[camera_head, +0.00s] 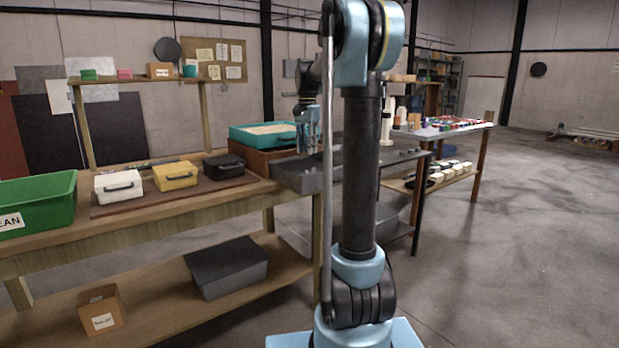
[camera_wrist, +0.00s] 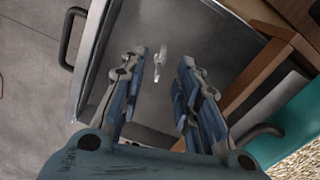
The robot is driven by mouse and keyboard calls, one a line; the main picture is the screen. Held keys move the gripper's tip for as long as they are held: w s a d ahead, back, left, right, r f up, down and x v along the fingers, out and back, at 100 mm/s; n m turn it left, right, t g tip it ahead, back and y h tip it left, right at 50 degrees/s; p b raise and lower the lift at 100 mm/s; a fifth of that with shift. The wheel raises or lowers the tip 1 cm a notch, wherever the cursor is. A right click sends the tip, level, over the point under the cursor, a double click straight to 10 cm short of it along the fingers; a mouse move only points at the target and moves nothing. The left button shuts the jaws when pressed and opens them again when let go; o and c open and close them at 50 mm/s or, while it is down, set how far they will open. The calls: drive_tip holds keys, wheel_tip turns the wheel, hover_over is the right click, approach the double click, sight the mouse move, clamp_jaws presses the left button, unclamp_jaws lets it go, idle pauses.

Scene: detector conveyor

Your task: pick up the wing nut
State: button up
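A small shiny metal piece, which looks like the wing nut (camera_wrist: 160,58), lies on the grey floor of a shallow metal tray in the wrist view. It is too small to make out its shape fully. My gripper (camera_wrist: 160,75) is open, with its two blue-and-grey fingers spread to either side below the piece in the picture. Nothing shows held between them. In the head view my gripper (camera_head: 307,143) points down over the grey metal tray (camera_head: 297,180) at the right end of the wooden bench. The piece cannot be seen in that view.
A teal bin of pale grain (camera_head: 240,135) stands on a wooden box close behind the tray. Black, yellow (camera_head: 175,177) and white cases and a green bin (camera_head: 40,200) are on the bench to the left. A parts table (camera_head: 440,132) stands at the right.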

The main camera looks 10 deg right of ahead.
hover_over(305, 172)
drive_tip(key=f, duration=0.5)
drive_tip(key=shift+d+f, duration=0.15)
drive_tip(key=shift+d, duration=0.2)
drive_tip(key=shift+w+a+f, duration=0.1)
drive_tip(key=shift+a+f, duration=0.1)
drive_tip(key=shift+f, duration=1.15)
drive_tip(key=shift+w+a+f, duration=0.1)
drive_tip(key=shift+a+f, duration=0.1)
drive_tip(key=shift+f, duration=1.1)
clamp_jaws()
